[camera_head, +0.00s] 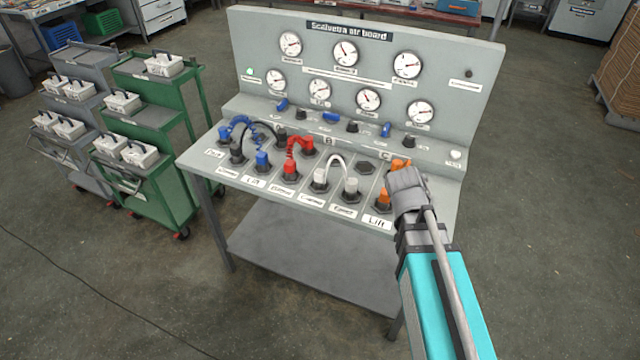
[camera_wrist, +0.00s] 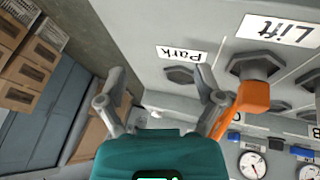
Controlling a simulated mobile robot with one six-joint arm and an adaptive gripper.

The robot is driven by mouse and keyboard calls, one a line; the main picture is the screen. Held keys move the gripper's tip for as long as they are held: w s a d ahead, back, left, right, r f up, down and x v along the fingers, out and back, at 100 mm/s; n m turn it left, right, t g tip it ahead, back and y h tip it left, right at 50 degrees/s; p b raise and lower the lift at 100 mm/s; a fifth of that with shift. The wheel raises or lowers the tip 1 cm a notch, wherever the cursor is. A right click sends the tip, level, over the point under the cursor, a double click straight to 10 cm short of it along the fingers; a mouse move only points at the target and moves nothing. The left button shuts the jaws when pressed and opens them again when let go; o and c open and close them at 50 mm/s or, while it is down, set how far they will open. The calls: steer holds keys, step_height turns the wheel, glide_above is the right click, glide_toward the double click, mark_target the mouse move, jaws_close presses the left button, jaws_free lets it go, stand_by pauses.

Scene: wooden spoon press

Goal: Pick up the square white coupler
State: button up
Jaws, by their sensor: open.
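Two white couplers sit in hex sockets near the board's middle, joined by an arched white hose (camera_head: 338,163). The right white coupler (camera_head: 351,187) looks blockier than the left white coupler (camera_head: 320,177), but at this size I cannot be sure which is square. My gripper (camera_head: 402,181) is to the right of both, over the right end of the board, by the orange couplers. In the wrist view my gripper (camera_wrist: 158,82) has its two fingers spread, with nothing between them. No white coupler shows in the wrist view.
An orange coupler (camera_head: 384,200) stands by the "Lift" label; an orange part (camera_wrist: 243,103) shows beside my right finger in the wrist view. Red couplers (camera_head: 291,168) and blue couplers (camera_head: 262,161) with hoses stand left. The gauge panel (camera_head: 375,30) rises behind.

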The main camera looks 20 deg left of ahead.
mark_target(318, 179)
steer(key=a+t+b, duration=0.1)
steer(key=a+t, duration=0.1)
steer(key=a, duration=0.3)
steer(key=w+a+t+b, duration=0.1)
steer(key=a+b, duration=0.1)
steer(key=a, duration=0.4)
steer(key=a+t+b, duration=0.1)
steer(key=a+t, duration=0.1)
steer(key=a, duration=0.4)
steer(key=shift+w+a+f+t, duration=0.1)
steer(key=shift+w+f+t, duration=0.1)
steer(key=shift+w+t, duration=0.1)
steer(key=s+a+t+y+b, duration=0.1)
steer(key=s+a+t, duration=0.1)
steer(key=a, duration=0.5)
steer(key=s+a+r+t+y+b, duration=0.1)
steer(key=s+a+t+b, duration=0.1)
steer(key=a, duration=0.6)
steer(key=shift+a+r+y+b, duration=0.15)
steer(key=shift+r+y+b, duration=0.1)
steer(key=shift+y+b, duration=0.05)
steer(key=b+x, duration=0.3)
steer(key=x, duration=0.4)
steer(key=shift+w+f, duration=0.2)
steer(key=shift+w, duration=0.1)
steer(key=shift+w+f, duration=0.1)
steer(key=shift+w, duration=0.25)
steer(key=shift+w, duration=0.1)
